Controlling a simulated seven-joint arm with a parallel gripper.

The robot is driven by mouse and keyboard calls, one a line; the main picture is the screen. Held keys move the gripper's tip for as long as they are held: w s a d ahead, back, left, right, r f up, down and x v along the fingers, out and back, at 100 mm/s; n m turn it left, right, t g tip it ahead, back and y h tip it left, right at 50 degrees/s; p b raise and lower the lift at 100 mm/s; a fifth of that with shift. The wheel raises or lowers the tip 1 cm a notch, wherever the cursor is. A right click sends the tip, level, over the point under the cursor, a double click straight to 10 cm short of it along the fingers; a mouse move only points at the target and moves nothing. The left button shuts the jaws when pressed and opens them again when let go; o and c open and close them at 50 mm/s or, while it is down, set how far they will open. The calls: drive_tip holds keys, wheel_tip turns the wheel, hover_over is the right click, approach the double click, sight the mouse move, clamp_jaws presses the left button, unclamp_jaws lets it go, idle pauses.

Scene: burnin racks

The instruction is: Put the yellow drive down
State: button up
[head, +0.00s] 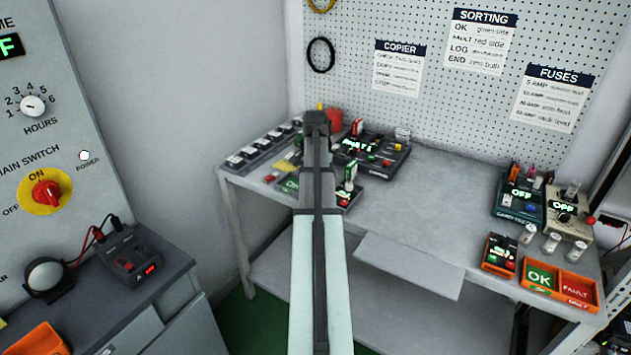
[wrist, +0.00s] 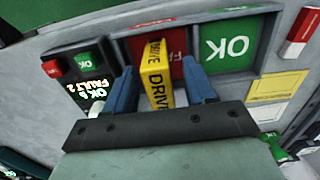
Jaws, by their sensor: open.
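The yellow drive (wrist: 157,78), marked DRIVE, stands between the fingers of my gripper (wrist: 163,88) in the wrist view. The fingers are open, one on each side of it, with a gap visible at least on the right. The drive is over or in the red FAULT compartment (wrist: 181,62) of a sorting tray, beside the green OK compartment (wrist: 228,44). Its lower end is hidden, so I cannot tell how it rests. In the head view my arm hides the drive and most of this tray; part of the green OK panel (head: 289,185) shows.
A small unit (wrist: 97,88) with a lit display reading OK and FAULT 2 and red and green buttons stands left of the tray. A red and white drive (wrist: 301,32) lies at the right. A second OK/FAULT tray (head: 533,293) sits at the bench's right. The bench middle (head: 440,200) is clear.

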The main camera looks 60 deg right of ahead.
wheel_tip(320, 180, up, 12)
drive_tip(key=shift+r, duration=0.15)
idle(0.6)
idle(0.5)
